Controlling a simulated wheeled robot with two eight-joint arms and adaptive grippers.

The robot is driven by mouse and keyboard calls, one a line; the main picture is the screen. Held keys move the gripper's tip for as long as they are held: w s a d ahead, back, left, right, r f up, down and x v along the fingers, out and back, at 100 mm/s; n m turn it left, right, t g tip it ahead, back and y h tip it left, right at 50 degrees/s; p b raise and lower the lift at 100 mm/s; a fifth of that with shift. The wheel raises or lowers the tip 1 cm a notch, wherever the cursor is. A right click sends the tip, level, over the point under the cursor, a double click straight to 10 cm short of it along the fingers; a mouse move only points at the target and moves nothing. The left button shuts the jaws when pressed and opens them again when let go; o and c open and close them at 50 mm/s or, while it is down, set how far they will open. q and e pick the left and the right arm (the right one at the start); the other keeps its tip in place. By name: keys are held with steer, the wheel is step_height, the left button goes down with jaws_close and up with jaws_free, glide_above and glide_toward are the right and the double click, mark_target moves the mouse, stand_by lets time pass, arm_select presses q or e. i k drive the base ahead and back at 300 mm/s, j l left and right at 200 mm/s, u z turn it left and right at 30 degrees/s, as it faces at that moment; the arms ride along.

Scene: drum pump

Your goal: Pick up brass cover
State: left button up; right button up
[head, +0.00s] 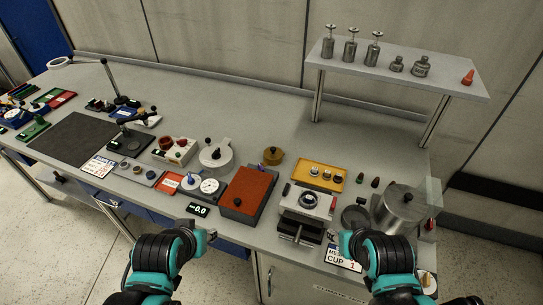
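A round brass-coloured piece with a small knob on top, which looks like the brass cover (274,158), sits on the bench behind the orange-topped box and left of the yellow tray. My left gripper (209,235) is at the bench's front edge, near the small "0.0" display and well apart from the brass piece. My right gripper (334,236) is at the front edge too, close to the "CUP 1" card and apart from the brass piece. Both grippers are small and seen from behind, so their finger openings are unclear.
The orange-topped box (247,190) stands in front of the brass piece. A yellow tray (335,185) and a metal vise-like device (308,200) stand to its right, with a large metal pot (401,212) beyond. A raised shelf (398,75) spans the back right. Bench space behind the brass piece is clear.

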mark_target(273, 155)
steer(key=k+l+z, duration=0.15)
steer(key=k+z, duration=0.25)
steer(key=k, duration=0.25)
steer(key=i+j+z, duration=0.1)
steer(key=j+z, duration=0.15)
steer(key=z, duration=0.15)
steer(key=i+j+z, duration=0.1)
steer(key=j+z, duration=0.4)
steer(key=z, duration=0.25)
steer(key=j+z, duration=0.35)
steer(key=j, duration=1.6)
